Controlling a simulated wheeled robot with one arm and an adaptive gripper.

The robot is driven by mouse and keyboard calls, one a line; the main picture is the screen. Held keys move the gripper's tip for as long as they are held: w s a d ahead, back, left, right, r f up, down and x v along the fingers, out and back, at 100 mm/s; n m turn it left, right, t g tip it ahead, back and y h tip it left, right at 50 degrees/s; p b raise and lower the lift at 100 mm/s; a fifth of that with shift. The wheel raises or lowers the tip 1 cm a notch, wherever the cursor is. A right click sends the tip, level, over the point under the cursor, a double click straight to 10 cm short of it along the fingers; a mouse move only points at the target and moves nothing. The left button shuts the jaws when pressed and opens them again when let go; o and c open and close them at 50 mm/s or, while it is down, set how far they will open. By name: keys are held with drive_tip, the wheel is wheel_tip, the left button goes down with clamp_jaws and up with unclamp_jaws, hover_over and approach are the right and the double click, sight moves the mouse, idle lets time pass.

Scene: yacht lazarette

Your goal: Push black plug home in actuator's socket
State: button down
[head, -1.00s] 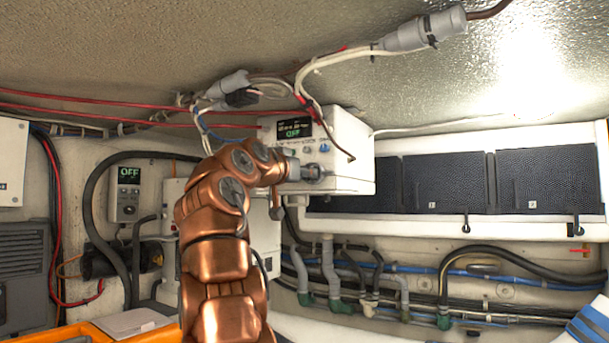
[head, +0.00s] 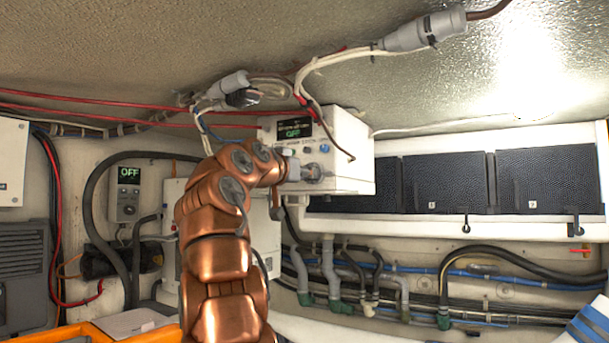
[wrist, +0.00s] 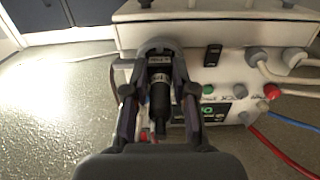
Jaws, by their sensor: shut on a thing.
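The actuator looks to be the white box (head: 345,150) with a small display reading OFF, on the wall ahead of my arm. A grey round socket collar (wrist: 158,43) sits on its face in the wrist view. The black plug (wrist: 160,98), with a small pale-lettered label, lines up with this collar, and its front end is at or inside it. How deep it sits is hidden. My gripper (wrist: 160,78) is shut on the plug, one finger on each side. In the head view my gripper (head: 297,170) is up against the lower front of the box.
Beside the socket in the wrist view are a black rocker switch (wrist: 213,55) and grey cable glands with white cables (wrist: 275,70). A grey inline connector (head: 232,84) and red cables hang above my arm. Dark panels (head: 450,183) line the wall to the right.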

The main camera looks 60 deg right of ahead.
drive_tip(key=shift+d+p, duration=0.35)
drive_tip(key=shift+d, duration=0.45)
drive_tip(key=c, duration=0.9)
unclamp_jaws()
drive_tip(key=shift+w, duration=0.1)
drive_tip(key=shift+o, duration=0.2)
drive_tip(key=shift+a, duration=0.1)
drive_tip(key=shift+a+r, duration=0.2)
drive_tip(key=shift+a, duration=1)
drive_tip(key=a+n, duration=0.1)
drive_tip(key=a, duration=0.8)
drive_tip(key=shift+s+a+n, duration=0.35)
drive_tip(key=shift+a+n, duration=0.05)
drive_tip(key=shift+d+f, duration=0.1)
drive_tip(key=shift+f, duration=0.05)
